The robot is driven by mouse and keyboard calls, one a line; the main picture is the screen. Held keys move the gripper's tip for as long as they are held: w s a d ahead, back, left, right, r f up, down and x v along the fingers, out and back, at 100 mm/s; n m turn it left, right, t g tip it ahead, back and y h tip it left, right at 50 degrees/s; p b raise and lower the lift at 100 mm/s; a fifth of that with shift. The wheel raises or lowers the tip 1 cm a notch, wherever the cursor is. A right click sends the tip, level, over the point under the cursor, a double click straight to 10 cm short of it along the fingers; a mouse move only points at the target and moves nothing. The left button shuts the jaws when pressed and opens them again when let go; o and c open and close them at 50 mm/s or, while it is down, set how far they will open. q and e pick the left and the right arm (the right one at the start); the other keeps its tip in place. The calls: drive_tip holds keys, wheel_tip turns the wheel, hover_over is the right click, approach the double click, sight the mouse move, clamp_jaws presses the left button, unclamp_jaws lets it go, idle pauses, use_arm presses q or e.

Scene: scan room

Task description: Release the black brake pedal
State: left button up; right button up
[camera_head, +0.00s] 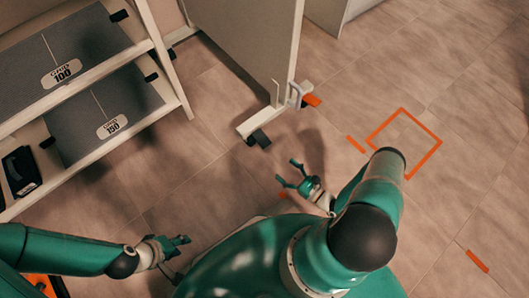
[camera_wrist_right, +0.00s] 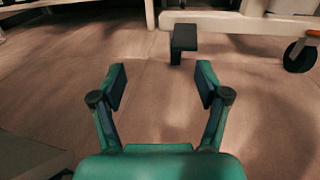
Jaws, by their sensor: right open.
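The black brake pedal (camera_head: 260,138) sticks out low from the left end of the pale base foot of an upright panel. In the right wrist view the pedal (camera_wrist_right: 184,38) is a dark block ahead of my fingers, slightly right of centre. My right gripper (camera_head: 287,172) is open and empty, below and right of the pedal in the head view, with a gap between them. In the right wrist view the two fingers (camera_wrist_right: 160,85) are spread, with only floor between them. My left gripper (camera_head: 184,240) is at lower left, away from the pedal; its finger opening is unclear.
The panel (camera_head: 250,40) stands behind the pedal. An orange piece (camera_head: 312,100) is at the foot's right end, and a black caster (camera_wrist_right: 300,55) shows at right. A shelf with grey plates (camera_head: 75,50) is at left. Orange floor tape (camera_head: 425,160) lies right. Floor around my right gripper is clear.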

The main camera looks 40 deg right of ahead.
drive_tip(key=w+f+h+b, duration=0.1)
drive_tip(key=w, duration=0.3)
drive_tip(key=w+f+m+h+b, duration=0.1)
drive_tip(key=w+b, duration=0.1)
drive_tip(key=w, duration=0.3)
drive_tip(key=w+d+f+b, duration=0.1)
drive_tip(key=w+b, duration=0.1)
drive_tip(key=w, duration=0.3)
drive_tip(key=shift+w+d+m+t+h, duration=0.1)
drive_tip(key=shift+m+t+h, duration=0.2)
drive_tip(key=shift+h, duration=0.1)
use_arm(q)
wheel_tip(320, 180, down, 7)
drive_tip(key=shift+b, duration=0.3)
use_arm(e)
drive_tip(key=shift+w, duration=0.75)
use_arm(q)
drive_tip(key=shift+d+r, duration=0.1)
